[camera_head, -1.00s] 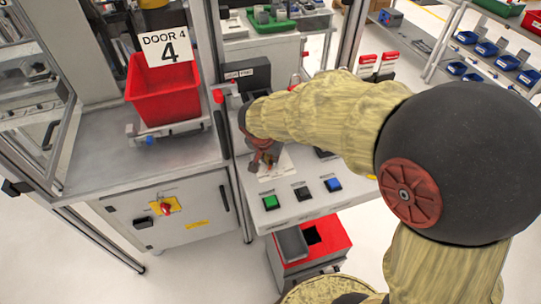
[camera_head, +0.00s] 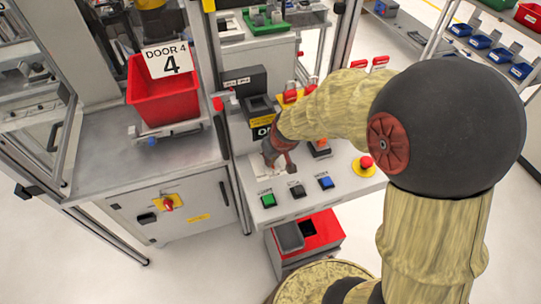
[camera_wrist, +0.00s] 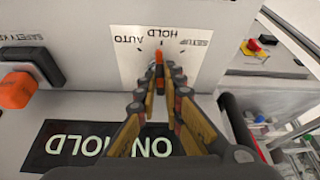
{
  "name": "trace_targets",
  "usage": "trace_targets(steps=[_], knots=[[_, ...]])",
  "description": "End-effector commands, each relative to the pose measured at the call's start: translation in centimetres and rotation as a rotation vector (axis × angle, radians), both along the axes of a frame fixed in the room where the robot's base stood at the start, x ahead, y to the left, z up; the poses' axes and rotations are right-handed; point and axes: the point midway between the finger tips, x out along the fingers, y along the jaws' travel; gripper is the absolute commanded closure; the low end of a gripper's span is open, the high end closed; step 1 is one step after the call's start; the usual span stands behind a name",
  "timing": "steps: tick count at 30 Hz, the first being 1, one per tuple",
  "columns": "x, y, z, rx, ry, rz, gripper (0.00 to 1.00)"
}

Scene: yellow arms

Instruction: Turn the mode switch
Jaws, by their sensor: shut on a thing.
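The mode switch has an orange knob (camera_wrist: 159,57) on a white plate (camera_wrist: 190,45) marked AUTO, HOLD and SETUP in the wrist view. The knob's tip lies by the HOLD mark. My gripper (camera_wrist: 160,72) has its two fingers on either side of the knob, shut on it. A black display (camera_wrist: 75,147) below the plate reads ON HOLD, upside down in this view. In the head view my gripper (camera_head: 283,163) is down at the sloped console (camera_head: 335,195), and it hides the knob there.
Green (camera_head: 267,199), black (camera_head: 297,190) and blue (camera_head: 325,182) buttons line the console's front. A red stop button (camera_head: 366,162) sits to their right. A red bin (camera_head: 163,95) stands on the left bench.

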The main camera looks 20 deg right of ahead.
Motion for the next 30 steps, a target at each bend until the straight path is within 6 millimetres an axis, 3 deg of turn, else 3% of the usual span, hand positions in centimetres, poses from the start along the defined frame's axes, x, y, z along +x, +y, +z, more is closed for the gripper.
trace_targets(steps=[30], knots=[[0.48, -0.95, -0.2, -0.002, -0.001, 0.649, 1.0]])
